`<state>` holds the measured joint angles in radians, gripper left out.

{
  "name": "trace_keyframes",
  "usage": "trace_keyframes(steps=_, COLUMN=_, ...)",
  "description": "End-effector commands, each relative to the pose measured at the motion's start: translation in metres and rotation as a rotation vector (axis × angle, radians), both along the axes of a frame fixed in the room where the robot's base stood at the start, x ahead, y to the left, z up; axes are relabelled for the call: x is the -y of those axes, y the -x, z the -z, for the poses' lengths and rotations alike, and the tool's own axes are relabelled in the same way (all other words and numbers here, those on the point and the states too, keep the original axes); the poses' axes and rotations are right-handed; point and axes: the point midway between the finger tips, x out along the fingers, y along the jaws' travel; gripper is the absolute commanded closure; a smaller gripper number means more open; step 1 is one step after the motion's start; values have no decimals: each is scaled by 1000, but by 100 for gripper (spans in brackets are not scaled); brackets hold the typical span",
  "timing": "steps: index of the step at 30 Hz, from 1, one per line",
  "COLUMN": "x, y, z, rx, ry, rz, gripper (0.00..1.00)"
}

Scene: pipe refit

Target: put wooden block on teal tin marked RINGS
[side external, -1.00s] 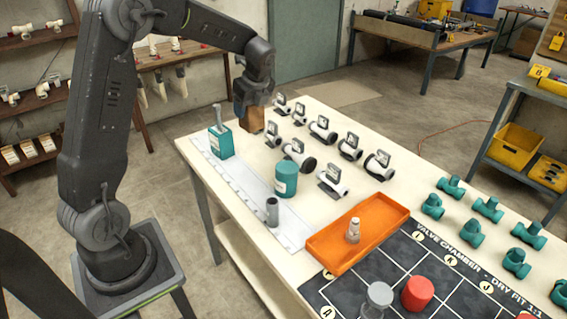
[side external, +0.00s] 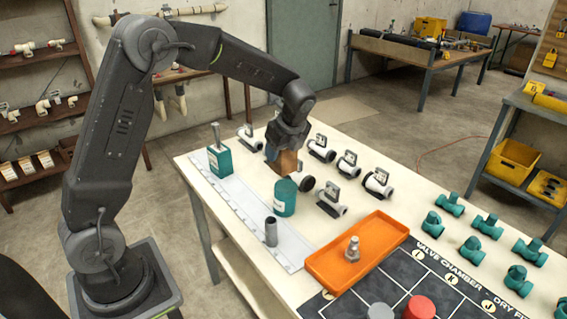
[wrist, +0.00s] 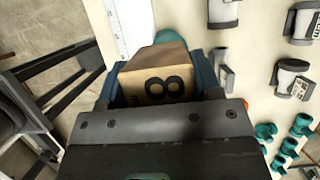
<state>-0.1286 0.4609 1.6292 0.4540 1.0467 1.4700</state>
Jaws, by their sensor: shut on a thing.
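My gripper (side external: 288,148) is shut on the wooden block (side external: 286,164). The block also shows between the jaws in the wrist view (wrist: 157,85), with a dark 8 on its face. In the side view the block appears just above and behind a round teal tin (side external: 284,200) with a pale label. I cannot tell whether they touch. The tin's rounded teal edge shows beyond the block in the wrist view (wrist: 152,48), mostly hidden. I cannot read either label.
Several white pipe fittings with dark tags (side external: 331,202) stand close right of and behind the block. A grey tube (side external: 271,232) stands in front of the round tin. An orange tray (side external: 325,272) holds a metal fitting (side external: 352,249). Teal valves (side external: 470,250) are at right.

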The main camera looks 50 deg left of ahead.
Motion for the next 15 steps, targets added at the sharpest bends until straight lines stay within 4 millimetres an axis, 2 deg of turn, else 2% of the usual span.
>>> trace_keyframes(steps=5, x=4, y=-3, z=9, rx=-1, ry=0, rz=1, gripper=68)
trace_keyframes(steps=12, x=4, y=-3, z=41, rx=-1, ry=1, rz=1, gripper=68)
trace_keyframes(steps=15, x=3, y=-3, z=43, rx=1, ry=0, rz=0, gripper=68)
